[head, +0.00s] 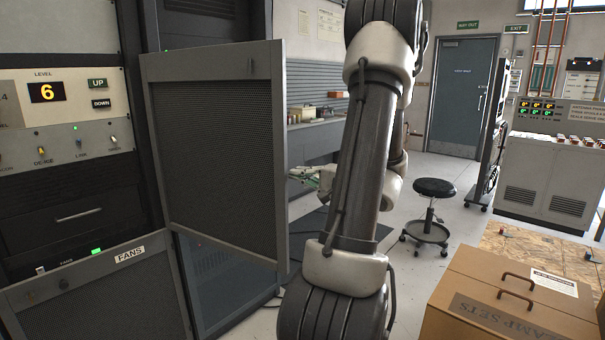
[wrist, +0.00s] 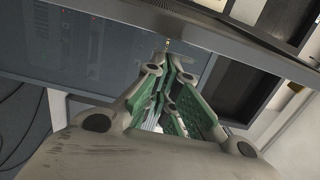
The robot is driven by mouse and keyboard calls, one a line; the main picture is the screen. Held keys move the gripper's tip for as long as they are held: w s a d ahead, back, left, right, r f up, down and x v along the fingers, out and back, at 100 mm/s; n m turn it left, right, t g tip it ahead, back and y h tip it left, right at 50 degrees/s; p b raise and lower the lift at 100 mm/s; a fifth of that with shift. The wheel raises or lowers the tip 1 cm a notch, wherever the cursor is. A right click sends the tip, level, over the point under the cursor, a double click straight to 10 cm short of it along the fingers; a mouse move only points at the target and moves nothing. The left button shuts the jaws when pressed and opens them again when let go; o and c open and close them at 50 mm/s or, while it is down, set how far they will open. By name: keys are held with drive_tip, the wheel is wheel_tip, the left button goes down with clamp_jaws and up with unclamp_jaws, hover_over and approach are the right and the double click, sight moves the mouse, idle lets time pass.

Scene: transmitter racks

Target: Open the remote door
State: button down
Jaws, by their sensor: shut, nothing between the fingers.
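A grey door with a dark mesh panel (head: 215,150) stands swung out from the rack in the head view. I see no "remote" label on it, so I cannot tell for sure that it is the remote door. My gripper is partly visible in the head view (head: 306,176), just right of the door's free edge and partly behind my arm. In the wrist view my gripper (wrist: 170,58) has its green-padded fingers together and empty. Their tips are close to a long grey edge (wrist: 210,35), probably the door's; I cannot tell whether they touch it.
The rack's control panel (head: 72,125) shows a yellow 6. Below it is a panel labelled FANS (head: 100,285). A stool (head: 432,205) stands on the floor to the right. A brown case (head: 510,310) is at the front right. A bench (head: 318,135) lies behind.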

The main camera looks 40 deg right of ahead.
drive_tip(key=shift+d, duration=0.1)
drive_tip(key=d+v, duration=0.1)
drive_tip(key=v, duration=0.8)
drive_tip(key=shift+d, duration=0.15)
